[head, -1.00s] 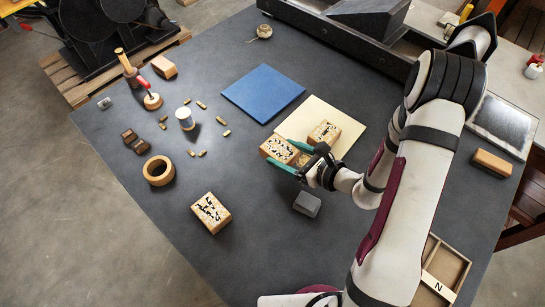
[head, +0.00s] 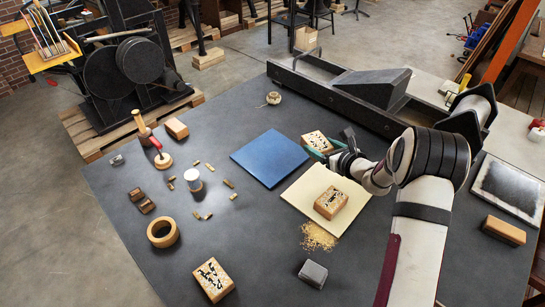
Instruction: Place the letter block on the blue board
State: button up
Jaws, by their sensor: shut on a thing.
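My gripper (head: 329,148), with green fingers, is shut on a tan letter block (head: 315,139) marked with black and white letter shapes. It holds the block near the far right corner of the blue board (head: 270,158), apart from it in the picture; the height is hard to tell. The blue board lies flat and bare, left of the gripper. A similar letter block (head: 331,203) rests on the cream board (head: 312,190). Another letter block (head: 213,280) lies on the table at the front.
A golden heap of grains (head: 318,237) lies before the cream board, with a grey block (head: 313,274) nearby. Left are a tape roll (head: 163,232), a spool (head: 193,180) and several small wooden pieces. A dark metal press bed (head: 335,93) runs along the back.

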aim_at(315, 144)
jog(key=shift+w+a+f, duration=0.25)
jog(key=shift+w+a, duration=0.95)
jog(key=shift+w, duration=0.05)
jog(key=w+a+f, duration=0.1)
jog(key=a+f, duration=0.1)
jog(key=w+a+f, duration=0.1)
jog(key=a, duration=0.2)
jog(key=w+a+f, duration=0.1)
jog(key=a+f, duration=0.1)
jog(key=a, duration=0.1)
jog(key=shift+w+a+f, duration=0.1)
jog(key=shift+w+f, duration=0.2)
jog(key=shift+w, duration=0.1)
jog(key=shift+h, duration=0.3)
jog(key=shift+w+a+f, duration=0.1)
jog(key=shift+a+f, duration=0.05)
jog(key=shift+f, duration=0.95)
jog(key=shift+w+a+f, duration=0.1)
jog(key=shift+a+f, duration=0.05)
jog(key=shift+f, duration=0.95)
jog(key=o, duration=1.4)
jog(key=shift+f, duration=0.1)
jog(key=shift+c, duration=0.2)
